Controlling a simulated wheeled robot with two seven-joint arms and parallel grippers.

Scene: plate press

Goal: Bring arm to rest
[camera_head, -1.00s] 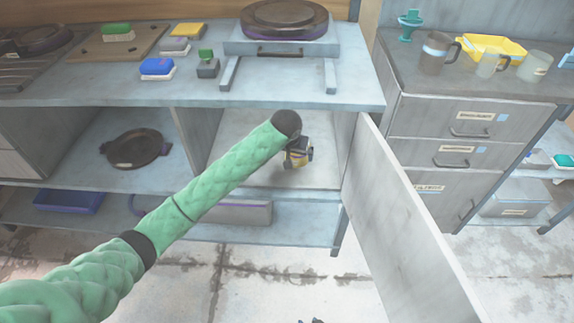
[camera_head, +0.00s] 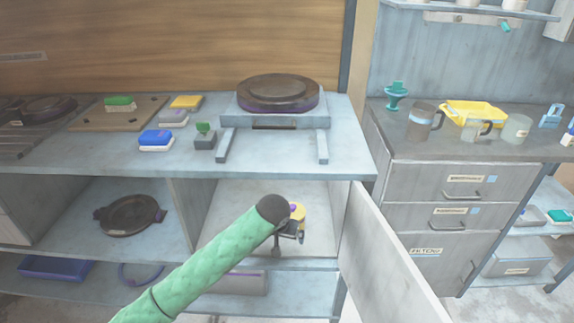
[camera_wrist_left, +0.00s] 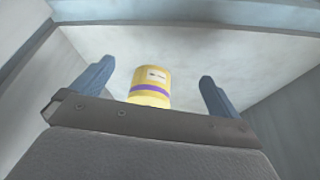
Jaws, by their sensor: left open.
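My left arm reaches into the open cabinet compartment under the counter. My left gripper (camera_head: 287,238) is partly hidden behind my own forearm. In the left wrist view its two fingers (camera_wrist_left: 157,92) are spread wide. A yellow cylinder (camera_head: 298,212) with a purple band stands in the compartment just beyond the gripper. In the left wrist view the yellow cylinder (camera_wrist_left: 151,85) shows between the fingertips, with gaps on both sides and a small label on it. My right gripper is not in view.
An open cabinet door (camera_head: 385,255) stands to the right of my left arm. The compartment's divider (camera_head: 187,213) is on the left, the counter (camera_head: 190,165) above. A plate press (camera_head: 278,100) stands on the counter. A dark pan (camera_head: 131,215) lies in the left compartment.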

